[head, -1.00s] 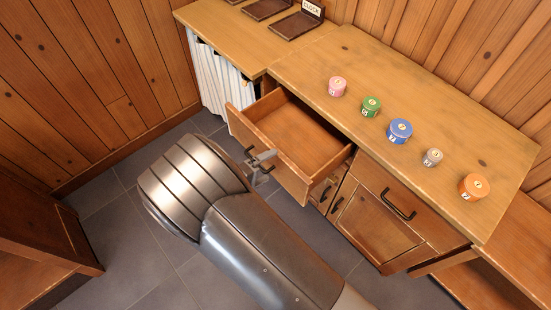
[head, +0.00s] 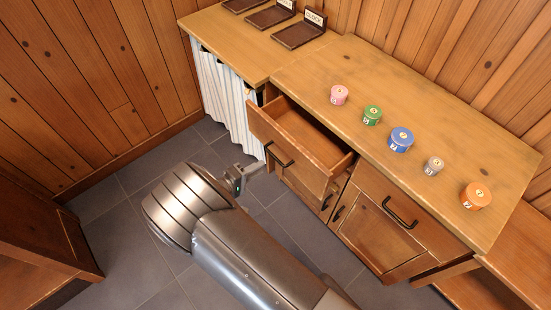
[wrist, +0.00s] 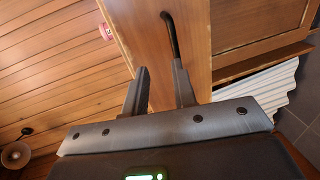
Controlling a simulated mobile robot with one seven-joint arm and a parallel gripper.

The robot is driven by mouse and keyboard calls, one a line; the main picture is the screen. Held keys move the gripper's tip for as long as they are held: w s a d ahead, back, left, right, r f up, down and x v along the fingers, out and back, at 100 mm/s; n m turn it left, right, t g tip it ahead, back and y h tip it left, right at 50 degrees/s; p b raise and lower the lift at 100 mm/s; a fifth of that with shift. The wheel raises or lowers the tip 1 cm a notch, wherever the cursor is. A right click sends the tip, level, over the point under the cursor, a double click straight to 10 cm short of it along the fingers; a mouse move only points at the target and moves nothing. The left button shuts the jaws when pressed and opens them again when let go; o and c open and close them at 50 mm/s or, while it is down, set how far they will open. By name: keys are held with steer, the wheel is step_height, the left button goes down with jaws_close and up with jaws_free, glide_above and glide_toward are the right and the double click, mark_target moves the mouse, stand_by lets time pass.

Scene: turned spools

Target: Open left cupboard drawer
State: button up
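The left cupboard drawer (head: 300,157) is pulled part of the way out, and its empty inside shows in the head view. Its dark bar handle (head: 279,155) is on the front panel. My gripper (head: 256,169) is just left of and below that handle in the head view. In the wrist view my gripper (wrist: 162,68) has its two fingers apart with nothing held between them. The handle (wrist: 170,35) stands just beyond the fingertips there, its near end by the right fingertip; I cannot tell whether they touch. The drawer front (wrist: 193,65) shows behind it.
Several spools, such as the blue one (head: 400,139), stand on the counter (head: 355,85). A closed right drawer (head: 385,200) is beside the open one. A striped curtain (head: 222,95) hangs to the left. Tiled floor (head: 130,240) is clear around my arm.

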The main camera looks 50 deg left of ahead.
mark_target(275, 157)
steer(key=w+f, duration=0.1)
steer(key=w, duration=0.2)
steer(key=w+a+f, duration=0.1)
steer(key=w+f, duration=0.1)
steer(key=w, duration=0.1)
steer(key=w+f, duration=0.1)
steer(key=w, duration=0.2)
steer(key=shift+w+a+f, duration=0.15)
steer(key=shift+w+a, duration=0.1)
steer(key=shift+a, duration=0.05)
jaws_close()
steer(key=shift+s, duration=0.1)
